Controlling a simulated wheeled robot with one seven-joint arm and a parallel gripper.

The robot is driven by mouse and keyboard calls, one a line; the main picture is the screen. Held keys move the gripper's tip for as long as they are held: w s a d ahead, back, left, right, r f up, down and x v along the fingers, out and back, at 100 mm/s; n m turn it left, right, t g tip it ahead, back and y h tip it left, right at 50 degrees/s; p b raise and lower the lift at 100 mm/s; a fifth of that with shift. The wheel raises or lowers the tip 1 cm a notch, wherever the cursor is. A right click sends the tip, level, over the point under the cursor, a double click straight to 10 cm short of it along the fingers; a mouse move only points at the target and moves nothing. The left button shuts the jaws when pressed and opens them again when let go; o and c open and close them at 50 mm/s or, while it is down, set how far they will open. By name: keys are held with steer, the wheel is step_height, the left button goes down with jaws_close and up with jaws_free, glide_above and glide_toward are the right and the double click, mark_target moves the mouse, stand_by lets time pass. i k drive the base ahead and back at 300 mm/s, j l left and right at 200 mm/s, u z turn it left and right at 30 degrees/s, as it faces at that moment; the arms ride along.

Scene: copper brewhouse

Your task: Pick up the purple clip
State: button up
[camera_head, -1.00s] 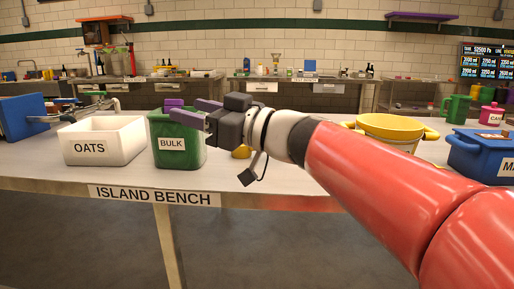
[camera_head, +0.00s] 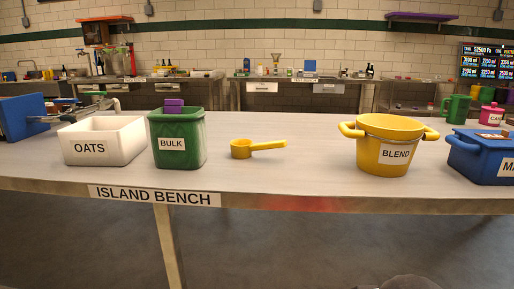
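The purple clip (camera_head: 174,105) sits at the top of the green bin labelled BULK (camera_head: 190,155), at its back rim or just behind it; I cannot tell exactly how it is fixed. It is a small block standing a little above the rim. The bin stands upright on the island bench (camera_head: 300,185). My gripper is out of view, and nothing of my arm covers the clip or the bin.
A white OATS bin (camera_head: 85,150) stands just left of the green bin. A yellow scoop (camera_head: 242,149) lies to its right. A yellow BLEND pot (camera_head: 370,160) and a blue bin (camera_head: 465,165) stand further right. The bench between scoop and pot is clear.

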mark_target(172, 106)
steer(key=i+j, duration=0.15)
steer(key=j, duration=0.2)
steer(key=i+j+z, duration=0.1)
steer(key=j, duration=0.3)
steer(key=i+j, duration=0.15)
steer(key=j, duration=0.2)
steer(key=i+j, duration=0.15)
steer(key=j, duration=0.25)
steer(key=l+z, duration=0.05)
